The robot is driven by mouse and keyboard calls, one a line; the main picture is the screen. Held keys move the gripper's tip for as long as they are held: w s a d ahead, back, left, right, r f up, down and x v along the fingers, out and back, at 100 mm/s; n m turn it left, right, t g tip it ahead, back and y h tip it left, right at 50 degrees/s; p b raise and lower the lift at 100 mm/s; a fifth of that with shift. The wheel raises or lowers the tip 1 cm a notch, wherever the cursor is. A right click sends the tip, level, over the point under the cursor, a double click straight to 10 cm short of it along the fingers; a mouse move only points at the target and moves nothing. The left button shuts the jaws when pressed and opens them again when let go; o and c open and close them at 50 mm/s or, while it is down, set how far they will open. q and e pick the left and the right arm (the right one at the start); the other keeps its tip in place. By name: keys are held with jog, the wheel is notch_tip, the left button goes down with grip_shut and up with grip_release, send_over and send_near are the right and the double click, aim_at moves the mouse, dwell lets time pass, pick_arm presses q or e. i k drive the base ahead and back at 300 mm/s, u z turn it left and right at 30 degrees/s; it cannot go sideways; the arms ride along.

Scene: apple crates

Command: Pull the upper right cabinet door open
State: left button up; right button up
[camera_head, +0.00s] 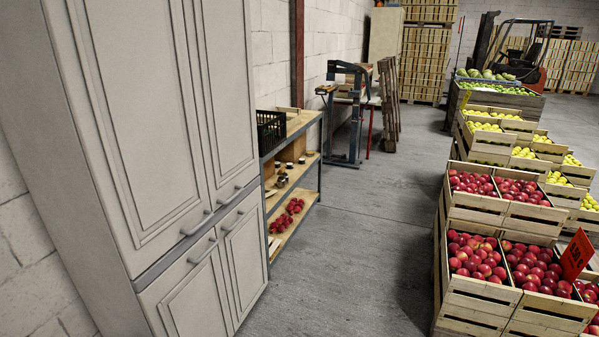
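A tall, pale grey cabinet (75,130) stands at the left of the head view, seen at an angle. Its upper right door (225,90) is shut, with a small bar handle (230,196) near its bottom edge. The upper left door (135,110) is shut beside it, with its own handle (196,223). The lower left door (190,295) and lower right door (245,255) are also shut. The cabinet's top is cut off by the frame. Neither of my grippers is in view.
A wooden shelf unit (296,190) with a black crate (271,130) stands just past the cabinet. Wooden apple crates (480,293) line the right side. Open concrete floor (350,240) lies between. A forklift (522,55) is far back.

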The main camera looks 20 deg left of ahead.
aim_at(218, 32)
jog(key=i, duration=2.45)
jog(key=u, duration=0.55)
